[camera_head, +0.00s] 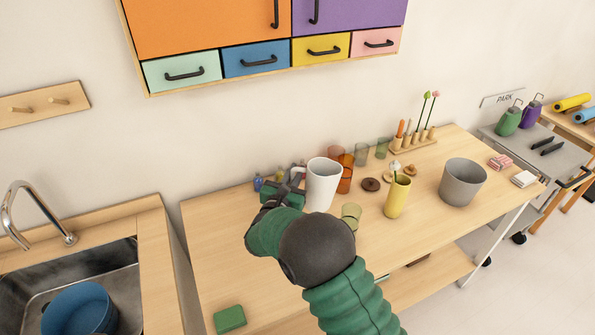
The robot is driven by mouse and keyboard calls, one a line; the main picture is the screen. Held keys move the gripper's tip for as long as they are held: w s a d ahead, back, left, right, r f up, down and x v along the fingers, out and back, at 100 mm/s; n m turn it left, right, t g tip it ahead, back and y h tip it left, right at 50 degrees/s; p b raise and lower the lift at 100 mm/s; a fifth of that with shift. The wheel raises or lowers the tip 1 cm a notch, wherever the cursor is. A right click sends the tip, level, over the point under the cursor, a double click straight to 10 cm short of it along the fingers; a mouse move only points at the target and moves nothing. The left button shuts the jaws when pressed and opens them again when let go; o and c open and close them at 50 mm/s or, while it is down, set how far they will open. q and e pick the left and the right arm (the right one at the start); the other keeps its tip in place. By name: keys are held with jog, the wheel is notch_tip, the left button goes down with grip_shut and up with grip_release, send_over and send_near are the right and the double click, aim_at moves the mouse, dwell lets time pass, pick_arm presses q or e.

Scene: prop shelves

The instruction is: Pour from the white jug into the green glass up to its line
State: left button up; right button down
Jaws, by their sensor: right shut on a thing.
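The white jug (322,186) is upright at the middle of the wooden table. My right gripper (291,190) is shut on its handle, at the jug's left side. Whether the jug's base touches the table is hard to tell. A small pale green glass (351,213) stands just right of and in front of the jug, partly hidden by my right arm. Another green glass (382,147) stands at the back of the table, beside a grey-green one (362,153). Any line or liquid is too small to see. My left gripper is out of view.
Orange glasses (345,180) stand close behind the jug. A yellow vase (397,196) and a grey bucket (463,182) stand to the right. Small bottles (258,182) are behind my gripper. A green block (229,318) lies front left. The table's left part is mostly clear.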

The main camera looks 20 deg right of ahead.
aim_at(308, 163)
jog(key=shift+s+d+r+m, duration=0.2)
jog(key=shift+d+r+m, duration=0.25)
jog(key=shift+r, duration=0.15)
jog(key=shift+s+d+r+m+y+p, duration=0.15)
jog(key=shift+s+d+r+m+p, duration=0.15)
jog(key=shift+d+r+m, duration=0.25)
jog(key=shift+s+d+r+m+y+p, duration=0.2)
jog(key=shift+d+r+m+p, duration=0.15)
jog(key=shift+d+r+m, duration=0.25)
jog(key=m+p, duration=0.1)
jog(key=r+m+p, duration=0.1)
jog(key=m, duration=0.1)
jog(key=shift+s+r+y, duration=0.1)
jog(key=shift+r+y, duration=0.05)
jog(key=shift+y, duration=0.2)
